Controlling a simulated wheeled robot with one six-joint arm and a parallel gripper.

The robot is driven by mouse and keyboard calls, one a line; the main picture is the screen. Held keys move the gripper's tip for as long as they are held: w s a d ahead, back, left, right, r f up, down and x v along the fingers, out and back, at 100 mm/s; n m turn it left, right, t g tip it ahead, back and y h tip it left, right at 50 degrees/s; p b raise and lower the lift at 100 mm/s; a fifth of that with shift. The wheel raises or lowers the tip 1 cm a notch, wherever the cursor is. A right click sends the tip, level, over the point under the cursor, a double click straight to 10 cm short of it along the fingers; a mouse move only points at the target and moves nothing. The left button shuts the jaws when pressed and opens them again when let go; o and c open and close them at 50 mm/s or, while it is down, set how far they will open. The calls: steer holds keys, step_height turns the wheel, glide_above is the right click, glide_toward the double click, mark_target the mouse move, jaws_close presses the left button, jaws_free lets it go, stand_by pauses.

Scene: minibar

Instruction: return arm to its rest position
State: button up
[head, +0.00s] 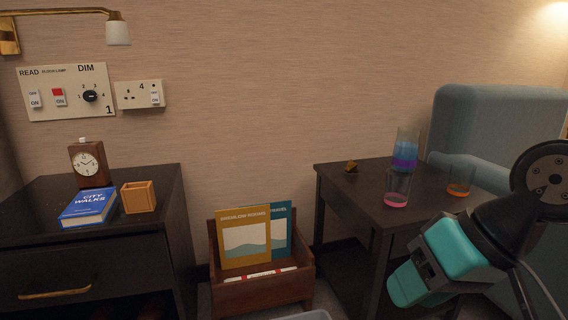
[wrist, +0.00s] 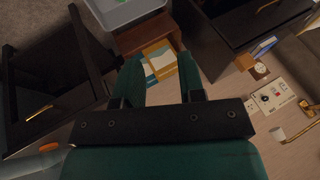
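My gripper (head: 408,284) is teal and black and hangs at the lower right of the head view, in front of the right-hand dark table (head: 345,180). In the wrist view its two teal fingers (wrist: 160,68) stand apart with nothing held between them. The magazine rack shows far beyond the gap. My black wrist joint is at the right edge of the head view.
The table holds a layered blue-purple glass (head: 405,150), a pink-bottomed glass (head: 397,188), an orange-bottomed glass (head: 460,181) and a small brown object (head: 351,166). A teal armchair (head: 490,125) stands behind.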

steer(key=s+a+r+n+g+h+p, duration=0.1)
steer(key=s+r+n+g+p, duration=0.2)
steer(key=s+r+n+p, duration=0.35)
step_height(320, 180, up, 36)
steer(key=m+p, duration=0.2)
steer(key=p, duration=3.3)
steer(key=shift+r, duration=0.25)
